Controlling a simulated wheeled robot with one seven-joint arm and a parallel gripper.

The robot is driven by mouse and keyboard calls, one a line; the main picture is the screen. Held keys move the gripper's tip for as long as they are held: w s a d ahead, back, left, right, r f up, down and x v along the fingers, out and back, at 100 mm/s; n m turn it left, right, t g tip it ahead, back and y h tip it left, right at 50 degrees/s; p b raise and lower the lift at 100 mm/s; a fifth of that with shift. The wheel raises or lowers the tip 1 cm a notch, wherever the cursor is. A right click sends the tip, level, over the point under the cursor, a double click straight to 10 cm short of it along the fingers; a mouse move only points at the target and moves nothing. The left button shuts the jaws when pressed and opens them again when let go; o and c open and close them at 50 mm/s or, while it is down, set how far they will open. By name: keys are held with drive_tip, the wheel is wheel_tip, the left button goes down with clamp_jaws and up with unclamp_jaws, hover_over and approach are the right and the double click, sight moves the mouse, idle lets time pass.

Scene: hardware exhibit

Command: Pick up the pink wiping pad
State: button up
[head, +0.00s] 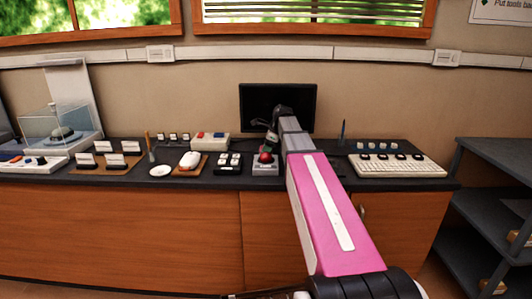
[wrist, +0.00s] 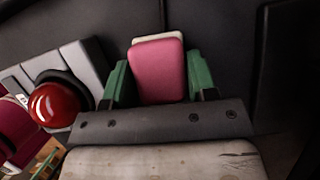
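The pink wiping pad (wrist: 157,74), with a pale layer behind its top edge, shows in the wrist view between the two green fingers of my gripper (wrist: 158,78). The fingers sit against its left and right sides, with no clear gap at their tips. Whether the pad still touches the surface behind it cannot be told. In the head view my gripper (head: 272,138) is low over the counter, in front of the dark monitor. The pad cannot be made out there.
A red knob (wrist: 54,104) on a grey base is close to the left of my gripper; it also shows in the head view (head: 265,157). The dark counter (head: 330,174) holds a monitor (head: 262,101), a switch box (head: 229,168) and a white keyboard (head: 397,166).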

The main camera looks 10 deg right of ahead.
drive_tip(key=shift+r, duration=0.15)
drive_tip(key=shift+r, duration=0.65)
wheel_tip(320, 180, up, 3)
drive_tip(key=shift+f, duration=0.1)
drive_tip(key=s+a+r, duration=0.2)
drive_tip(key=s, duration=0.1)
drive_tip(key=s+a+r, duration=0.2)
drive_tip(key=s+a, duration=0.1)
drive_tip(key=s+a+r, duration=0.2)
drive_tip(key=s, duration=0.1)
drive_tip(key=shift+a+r, duration=0.3)
